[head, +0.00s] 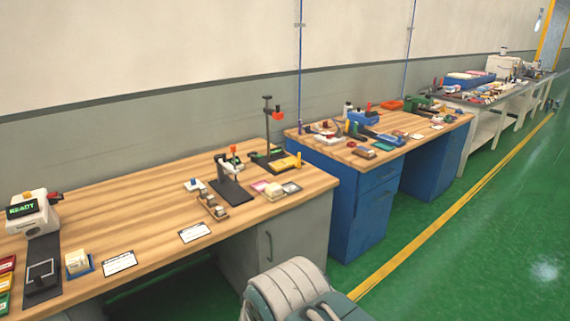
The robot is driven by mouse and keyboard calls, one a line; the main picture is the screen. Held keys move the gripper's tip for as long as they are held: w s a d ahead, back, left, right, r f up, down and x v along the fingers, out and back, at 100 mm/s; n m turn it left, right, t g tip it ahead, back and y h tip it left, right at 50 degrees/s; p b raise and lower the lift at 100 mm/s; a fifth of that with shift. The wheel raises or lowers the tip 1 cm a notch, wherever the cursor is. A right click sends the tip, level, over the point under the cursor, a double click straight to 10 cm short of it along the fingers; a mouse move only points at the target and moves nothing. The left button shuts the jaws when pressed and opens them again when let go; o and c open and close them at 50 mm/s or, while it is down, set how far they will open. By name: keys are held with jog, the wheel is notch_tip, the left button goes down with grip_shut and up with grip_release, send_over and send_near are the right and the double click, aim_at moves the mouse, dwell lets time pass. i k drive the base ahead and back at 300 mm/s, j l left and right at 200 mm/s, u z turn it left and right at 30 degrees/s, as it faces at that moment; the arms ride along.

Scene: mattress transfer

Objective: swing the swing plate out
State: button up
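No part is plainly recognisable as the swing plate at this distance. A black fixture (231,188) with an upright clamp-like part and an orange-red tip stands on the near wooden bench (130,215). Behind it to the right is a black stand (268,150) with a tall post and a red piece. At the far left, a white device (30,215) shows a green READY display. A dark strip (43,262) with a square outlined part runs from it toward the front edge. My gripper is not in view.
A small yellow-white block stack (77,262) in a blue tray and white cards (194,232) lie along the bench front. A second bench (385,160) with blue cabinets holds many tools. Green floor with a yellow line (430,225) is clear at right.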

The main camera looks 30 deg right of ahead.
aim_at(279, 165)
jog(key=i+l, duration=0.3)
jog(key=l, duration=0.2)
jog(key=i+l+z, duration=0.1)
jog(key=i+l, duration=0.2)
jog(key=l, duration=0.25)
jog(key=i+l, duration=0.3)
jog(key=l, duration=0.2)
jog(key=i+l, duration=0.3)
jog(key=l, duration=0.2)
jog(key=i+l+z, duration=0.1)
jog(key=i+l, duration=0.25)
jog(key=l, duration=0.15)
jog(key=i+l, duration=0.3)
jog(key=l, duration=0.15)
